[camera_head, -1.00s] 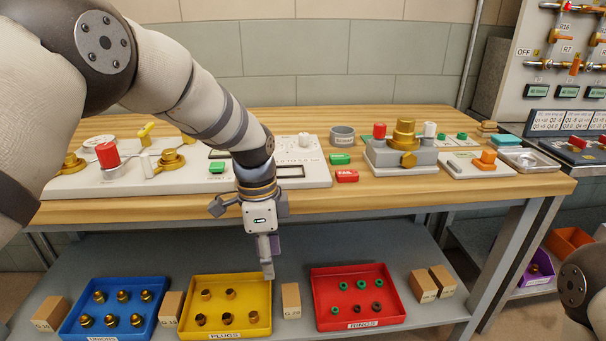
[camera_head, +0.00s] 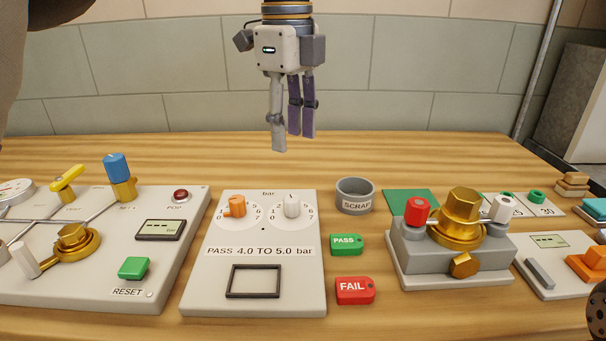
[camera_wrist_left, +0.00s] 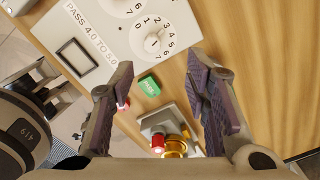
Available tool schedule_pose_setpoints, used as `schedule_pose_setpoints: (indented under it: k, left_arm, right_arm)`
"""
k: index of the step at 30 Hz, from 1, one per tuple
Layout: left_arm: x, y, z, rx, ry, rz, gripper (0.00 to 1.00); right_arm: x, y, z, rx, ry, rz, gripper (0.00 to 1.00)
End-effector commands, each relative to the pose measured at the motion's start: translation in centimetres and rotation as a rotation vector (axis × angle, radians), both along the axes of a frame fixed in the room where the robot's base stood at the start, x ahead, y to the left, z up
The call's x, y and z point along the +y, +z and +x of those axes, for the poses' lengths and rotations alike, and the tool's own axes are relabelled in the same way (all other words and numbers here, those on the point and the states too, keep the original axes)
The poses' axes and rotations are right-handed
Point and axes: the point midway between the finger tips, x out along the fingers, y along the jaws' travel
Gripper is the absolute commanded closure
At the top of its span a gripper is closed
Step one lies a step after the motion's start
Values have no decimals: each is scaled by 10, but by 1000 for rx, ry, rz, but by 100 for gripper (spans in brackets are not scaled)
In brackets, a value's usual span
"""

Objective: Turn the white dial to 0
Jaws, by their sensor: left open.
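The white dial (camera_head: 292,205) is an upright knob on a round numbered face, on the right of the light gauge panel (camera_head: 215,285). A thin dark line marks its top; I cannot tell which number it reads. In the left wrist view the white dial (camera_wrist_left: 153,43) shows beyond the fingers, near the top centre, with its numbers around it. My left gripper (camera_head: 292,143) hangs fingers-down above the back of the bench, apart from the dial. In the wrist view the left gripper (camera_wrist_left: 162,78) has its fingers wide apart with nothing between them.
An orange dial (camera_head: 236,206) stands close left of the white one. Beside the panel are a grey SCRAP cup (camera_head: 355,197), green PASS tag (camera_head: 346,244) and red FAIL tag (camera_head: 355,291). A brass valve block (camera_head: 450,260) stands right. The bench behind the panel is clear.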

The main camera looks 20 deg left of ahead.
Motion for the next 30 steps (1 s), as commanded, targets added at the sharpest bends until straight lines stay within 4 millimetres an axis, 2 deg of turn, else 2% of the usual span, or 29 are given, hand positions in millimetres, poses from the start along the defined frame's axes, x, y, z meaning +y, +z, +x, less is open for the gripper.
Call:
schedule_pose_setpoints:
  k: [2,12,15,19,26,30]
  left_arm:
    - [0,-9,-1,3,0,1,57]
    - [0,-92,0,1,2,0,57]
    - [0,-107,0,1,2,0,57]
    - [0,-116,1,-1,2,1,57]
    - [0,-117,1,-1,2,0,57]
    - [0,-117,1,-1,2,0,89]
  right_arm:
    - [0,2,1,-3,0,0,100]
    - [0,9,8,-30,0,0,100]
    - [0,10,9,-32,0,1,100]
    - [0,10,9,-33,0,1,100]
    - [0,10,9,-33,-1,0,100]
    - [0,10,9,-33,-1,0,100]
